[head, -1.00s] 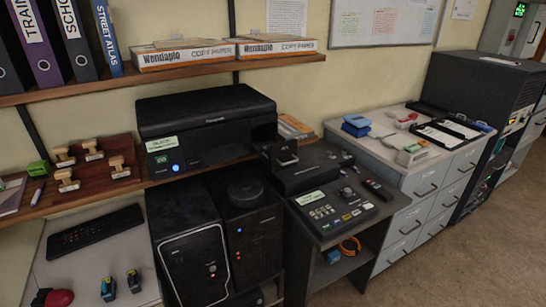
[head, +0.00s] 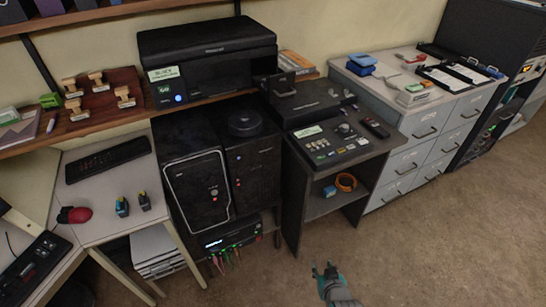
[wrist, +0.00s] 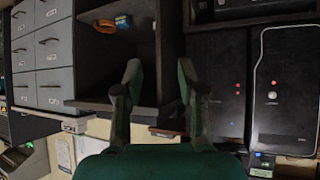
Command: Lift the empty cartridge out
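The black printer (head: 208,60) stands on the shelf, with a pale green label and a small lit display on its front. I cannot pick out an empty cartridge with certainty. A black block with a light mark (head: 283,84) stands upright at the printer's right, on a dark unit. Two small dark items with blue and yellow parts, (head: 122,207) and (head: 144,201), stand on the desk at left; I cannot tell whether they are cartridges. My gripper (head: 327,270) is open and empty, low over the floor, apart from everything. Its spread fingers also show in the wrist view (wrist: 160,92).
Two black computer towers (head: 195,190) stand below the printer. A control panel (head: 330,142) tops the dark stand, with an orange roll (head: 346,182) on its lower shelf. Grey drawers (head: 408,163) stand at right. The floor (head: 420,250) in front is clear.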

